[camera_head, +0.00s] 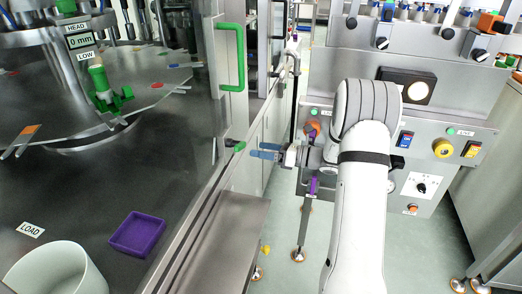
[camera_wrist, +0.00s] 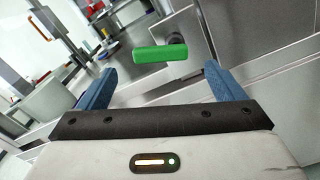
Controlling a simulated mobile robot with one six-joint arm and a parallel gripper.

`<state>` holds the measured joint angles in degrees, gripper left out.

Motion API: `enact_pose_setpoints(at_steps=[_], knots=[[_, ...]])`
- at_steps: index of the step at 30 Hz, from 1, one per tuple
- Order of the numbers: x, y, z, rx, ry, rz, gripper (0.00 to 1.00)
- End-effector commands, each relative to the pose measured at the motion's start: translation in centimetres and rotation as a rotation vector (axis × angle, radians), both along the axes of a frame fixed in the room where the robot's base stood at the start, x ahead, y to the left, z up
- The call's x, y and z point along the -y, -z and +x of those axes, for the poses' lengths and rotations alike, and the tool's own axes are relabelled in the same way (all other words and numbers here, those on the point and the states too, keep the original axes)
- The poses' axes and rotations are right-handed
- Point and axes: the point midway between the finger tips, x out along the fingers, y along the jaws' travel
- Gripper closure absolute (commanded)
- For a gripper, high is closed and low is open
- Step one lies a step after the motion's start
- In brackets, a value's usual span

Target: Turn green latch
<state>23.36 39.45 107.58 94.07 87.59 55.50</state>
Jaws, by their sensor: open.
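The green latch (camera_head: 239,146) is a small green lever on the machine's front frame, below the door with the green handle. In the wrist view the green latch (camera_wrist: 160,52) lies across the picture, ahead of the fingertips and between their lines. A dark round pivot shows at its right end. My gripper (camera_head: 262,151) is just right of the latch in the head view, pointing left at it, with a small gap. In the wrist view my gripper (camera_wrist: 160,78) is open, its two blue fingers apart and empty.
A green door handle (camera_head: 232,57) stands above the latch. A steel ledge (camera_head: 222,235) runs below. A purple tray (camera_head: 138,234) and a white bin (camera_head: 55,272) are on the machine's table. A control panel (camera_head: 440,120) stands behind my arm.

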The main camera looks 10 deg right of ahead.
Motion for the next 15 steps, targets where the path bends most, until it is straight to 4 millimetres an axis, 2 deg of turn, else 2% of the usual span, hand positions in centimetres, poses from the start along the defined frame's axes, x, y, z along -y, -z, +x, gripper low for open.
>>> enact_pose_setpoints(at_steps=[2, 4, 7, 11, 15], knots=[[0.2, 1.9, -1.1, 0.003, 0.006, 0.026, 0.18], [0.4, 4.3, -3.0, 0.019, 0.018, 0.071, 0.24], [0.8, 6.9, -5.8, 0.057, 0.051, 0.141, 0.32], [1.0, 8.1, -7.9, 0.096, 0.089, 0.191, 0.42], [0.2, 7.6, -7.6, 0.108, 0.094, 0.198, 0.54]])
